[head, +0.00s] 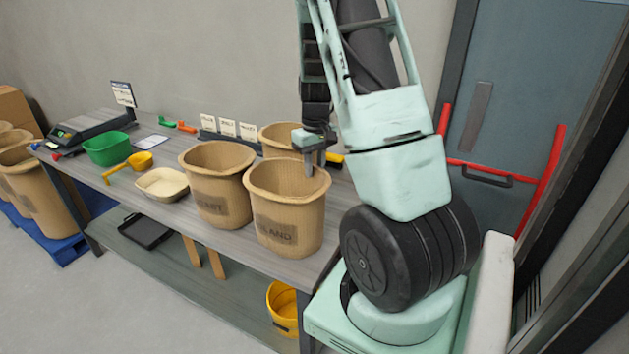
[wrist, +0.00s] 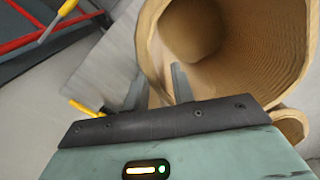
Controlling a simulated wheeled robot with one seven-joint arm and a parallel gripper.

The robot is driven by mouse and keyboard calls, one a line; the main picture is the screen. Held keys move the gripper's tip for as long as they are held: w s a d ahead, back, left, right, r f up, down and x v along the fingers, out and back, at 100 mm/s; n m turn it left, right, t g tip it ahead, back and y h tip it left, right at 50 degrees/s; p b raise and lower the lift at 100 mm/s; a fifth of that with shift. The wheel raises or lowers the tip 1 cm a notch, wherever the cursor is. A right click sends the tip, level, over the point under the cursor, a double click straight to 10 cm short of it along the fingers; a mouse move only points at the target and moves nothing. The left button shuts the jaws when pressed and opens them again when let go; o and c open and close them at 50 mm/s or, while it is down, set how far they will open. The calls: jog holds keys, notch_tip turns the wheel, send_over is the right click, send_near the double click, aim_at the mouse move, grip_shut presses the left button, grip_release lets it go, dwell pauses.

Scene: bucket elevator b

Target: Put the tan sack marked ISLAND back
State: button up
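The tan sack marked with a word ending in LAND (head: 288,222) stands upright and open-topped on the grey bench, near its right end. My gripper (head: 313,160) is at the right far part of its rim, pointing down. In the wrist view the sack (wrist: 235,85) fills the upper right. My gripper's fingers (wrist: 158,88) straddle the sack wall, one inside the mouth and one outside. They stand apart with a gap visible between them, so they look open around the wall. Firm contact cannot be made out.
A similar tan sack (head: 219,190) stands just left, and another (head: 277,136) behind. A beige basin (head: 162,184), green tub (head: 107,148) and scale (head: 88,126) are further left. More tan sacks (head: 35,185) stand on a blue pallet (head: 62,249). A yellow bucket (head: 283,306) sits below the bench.

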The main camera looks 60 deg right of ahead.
notch_tip(320, 180, up, 7)
jog(key=shift+r+b, duration=0.1)
jog(key=shift+b, duration=0.3)
jog(key=w+a+r+n+y, duration=0.1)
jog(key=w+a+n, duration=0.15)
jog(key=a, duration=1.25)
jog(key=w+a+n, duration=0.1)
jog(key=a+n, duration=0.3)
jog(key=a, duration=1.2)
jog(key=s+a+n, duration=0.6)
jog(key=s+a, duration=1.1)
jog(key=shift+s+f+h, duration=0.15)
jog(key=shift+f+h, duration=0.15)
